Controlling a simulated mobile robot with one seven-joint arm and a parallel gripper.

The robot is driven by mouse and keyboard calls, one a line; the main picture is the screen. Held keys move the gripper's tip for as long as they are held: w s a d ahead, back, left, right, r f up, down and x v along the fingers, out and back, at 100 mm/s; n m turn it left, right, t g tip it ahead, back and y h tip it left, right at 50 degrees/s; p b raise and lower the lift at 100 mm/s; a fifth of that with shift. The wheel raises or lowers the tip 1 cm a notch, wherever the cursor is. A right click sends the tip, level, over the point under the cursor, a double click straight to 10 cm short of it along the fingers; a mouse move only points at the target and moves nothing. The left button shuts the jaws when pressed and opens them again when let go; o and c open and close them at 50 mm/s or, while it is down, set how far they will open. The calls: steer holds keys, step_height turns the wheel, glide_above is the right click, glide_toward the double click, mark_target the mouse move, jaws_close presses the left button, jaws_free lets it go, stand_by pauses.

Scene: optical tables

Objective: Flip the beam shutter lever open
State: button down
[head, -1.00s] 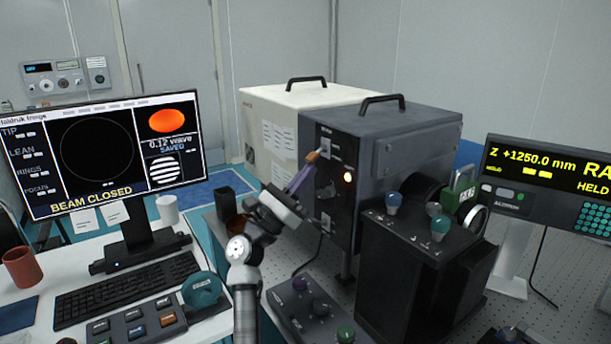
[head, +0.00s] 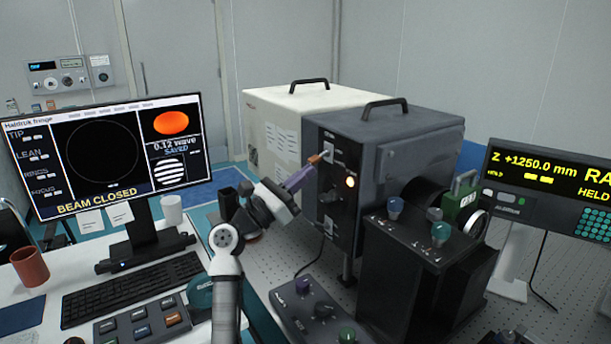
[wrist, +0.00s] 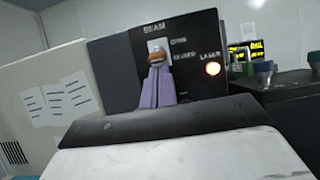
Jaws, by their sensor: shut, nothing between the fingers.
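The beam shutter switch (head: 328,147) is a pale plate with a small silver lever on the dark front of the laser box. In the wrist view the plate (wrist: 156,45) sits under the word BEAM, with OPEN and CLOSED labels to its right. My gripper (head: 314,159) has purple fingers with orange-brown tips. It is shut and empty, with its tips at the lever, touching or very close. In the wrist view the tips (wrist: 157,58) cover the lower plate and most of the lever, so its position is hard to tell. The monitor (head: 105,150) reads BEAM CLOSED.
A lit lamp (head: 350,182) labelled LASER is right of the switch. A black unit with knobs (head: 420,270) stands at front right, and a knob box (head: 315,310) lies below. A cream box (head: 275,125) stands behind. Keyboard (head: 135,287) and mug (head: 30,267) are left.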

steer(key=shift+s+a+r, duration=0.15)
steer(key=shift+r, duration=0.3)
steer(key=shift+s+a+r+g+y+p, duration=0.15)
steer(key=shift+r+g+y+p, duration=0.1)
steer(key=shift+g+y, duration=0.25)
steer(key=shift+w+a+r+g+y+p, duration=0.1)
steer(key=shift+a+r+g+y, duration=0.15)
steer(key=shift+y, duration=0.35)
steer(key=shift+s+d+r, duration=0.1)
steer(key=shift+s+r, duration=0.05)
steer(key=shift+s, duration=0.05)
steer(key=shift+w+d, duration=0.1)
steer(key=shift+w, duration=0.05)
steer(key=shift+a, duration=0.2)
